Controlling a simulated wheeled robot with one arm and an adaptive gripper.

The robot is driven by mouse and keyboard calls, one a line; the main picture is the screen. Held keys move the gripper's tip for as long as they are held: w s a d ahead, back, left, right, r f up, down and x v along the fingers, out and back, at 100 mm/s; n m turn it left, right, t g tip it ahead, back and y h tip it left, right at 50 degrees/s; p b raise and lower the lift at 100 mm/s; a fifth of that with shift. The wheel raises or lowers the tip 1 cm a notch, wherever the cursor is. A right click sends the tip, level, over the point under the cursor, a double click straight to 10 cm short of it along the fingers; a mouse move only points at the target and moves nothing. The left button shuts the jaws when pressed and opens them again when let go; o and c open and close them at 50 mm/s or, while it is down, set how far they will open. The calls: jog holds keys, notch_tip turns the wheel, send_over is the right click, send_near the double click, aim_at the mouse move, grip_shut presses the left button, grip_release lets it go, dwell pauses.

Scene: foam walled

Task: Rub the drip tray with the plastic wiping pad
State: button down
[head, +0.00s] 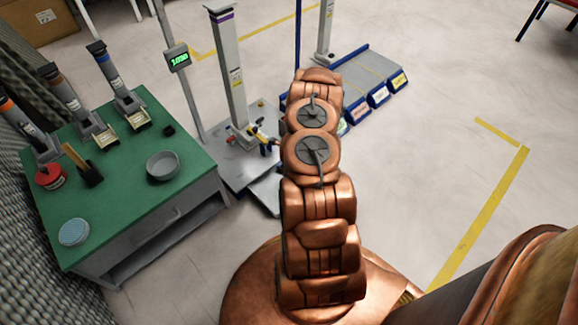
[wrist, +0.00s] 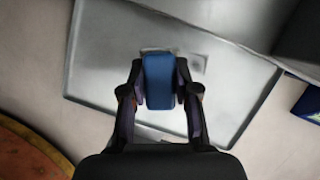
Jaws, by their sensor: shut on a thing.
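In the wrist view my gripper (wrist: 160,90) is shut on the blue wiping pad (wrist: 158,80), which sits between its two dark fingers. The pad is over the drip tray (wrist: 105,60), a flat grey metal tray with a thin raised rim. I cannot tell whether the pad touches the tray's surface. A darker grey patch (wrist: 197,63) shows on the tray just right of the pad.
A green-topped bench (head: 120,190) at left holds a grey bowl (head: 162,166), a blue round dish (head: 74,232), a red container (head: 50,176) and several upright devices. A grey column stand (head: 230,75) rises near the tray. Several blue bins (head: 378,95) stand beyond my arm. Floor at right is clear.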

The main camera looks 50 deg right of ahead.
jog(key=shift+r+p, duration=0.55)
jog(key=shift+r, duration=0.65)
